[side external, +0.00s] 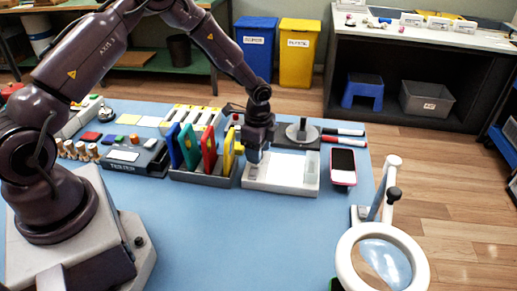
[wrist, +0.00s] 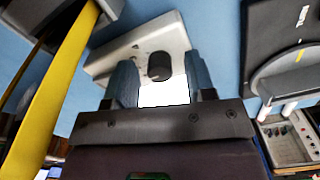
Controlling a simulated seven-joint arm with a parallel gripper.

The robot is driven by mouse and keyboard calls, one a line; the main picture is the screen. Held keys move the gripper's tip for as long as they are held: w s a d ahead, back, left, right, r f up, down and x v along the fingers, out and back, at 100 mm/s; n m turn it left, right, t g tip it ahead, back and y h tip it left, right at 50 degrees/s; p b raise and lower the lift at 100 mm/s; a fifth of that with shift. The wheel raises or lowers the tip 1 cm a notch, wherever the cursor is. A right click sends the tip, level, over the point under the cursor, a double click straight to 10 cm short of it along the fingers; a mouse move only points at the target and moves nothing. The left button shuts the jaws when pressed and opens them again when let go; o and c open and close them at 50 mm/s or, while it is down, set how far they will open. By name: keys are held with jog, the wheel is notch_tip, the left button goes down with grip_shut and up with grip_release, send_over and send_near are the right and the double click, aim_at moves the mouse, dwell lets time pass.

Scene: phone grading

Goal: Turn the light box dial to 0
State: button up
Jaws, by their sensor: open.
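The light box (side external: 283,174) is a low white box on the blue mat, right of the rack of coloured panels. In the wrist view, its pale body (wrist: 112,62) carries a dark round dial (wrist: 159,66) and a bright white panel (wrist: 164,95). My gripper (side external: 254,156) is over the left part of the light box, pointing down. In the wrist view, my gripper (wrist: 160,62) is open, with one finger on each side of the dial and visible gaps between. The dial's marks and setting cannot be read. My gripper hides the dial in the side view.
A rack (side external: 203,176) with upright coloured panels stands close left of my gripper; a yellow panel (wrist: 62,75) looms near it. A dark stand with a round grey base (side external: 301,134) is behind. A phone (side external: 343,165) and a magnifier lamp (side external: 380,262) are right. The front mat is clear.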

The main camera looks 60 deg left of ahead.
jog(key=c, duration=0.9)
jog(key=n, duration=0.4)
jog(key=shift+n, duration=0.3)
jog(key=o, duration=0.9)
notch_tip(320, 180, up, 13)
